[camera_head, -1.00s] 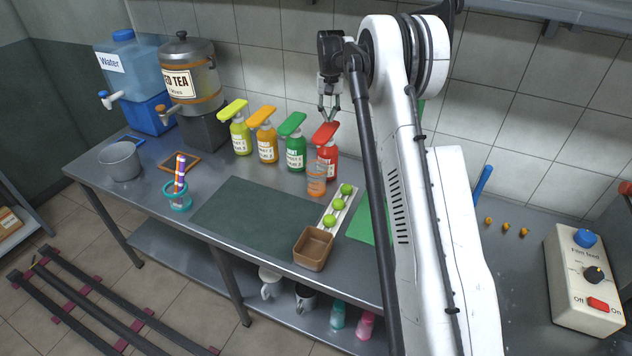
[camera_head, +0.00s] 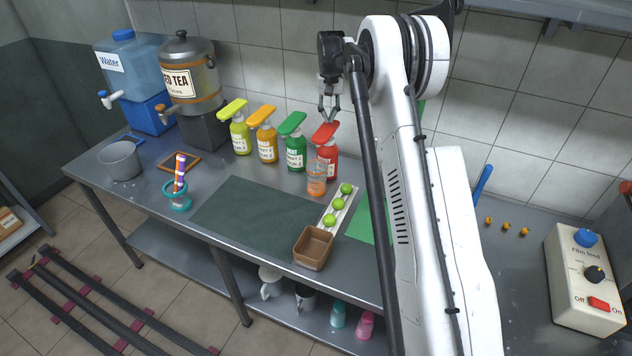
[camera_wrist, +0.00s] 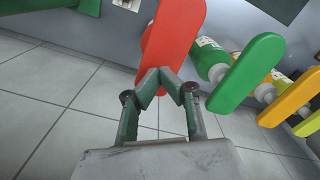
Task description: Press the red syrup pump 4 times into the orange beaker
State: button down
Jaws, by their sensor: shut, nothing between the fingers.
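The red syrup pump (camera_head: 328,157) stands near the wall at the right end of a row of pump bottles. Its flat red press lever (camera_head: 325,132) tilts up toward the back. The lever also fills the upper middle of the wrist view (camera_wrist: 174,35). The orange beaker (camera_head: 316,180) stands just in front of the red pump, below the front end of its lever. My gripper (camera_head: 329,118) points down, shut and empty, at the red lever. In the wrist view its fingertips (camera_wrist: 168,75) overlap the lever's edge; I cannot tell whether they touch it.
Green (camera_head: 294,145), orange (camera_head: 265,140) and yellow (camera_head: 237,130) pumps stand close by to the left. Limes on a white holder (camera_head: 325,228) and a brown box (camera_head: 313,250) are in front. A dark mat (camera_head: 255,218) lies clear at the left.

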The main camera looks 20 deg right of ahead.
aim_at(328, 126)
jog(key=shift+f+b, duration=1.6)
jog(key=shift+f, duration=0.8)
jog(key=shift+r, duration=0.2)
jog(key=shift+r+p, duration=0.9)
jog(key=shift+r, duration=1.5)
jog(key=shift+f, duration=0.2)
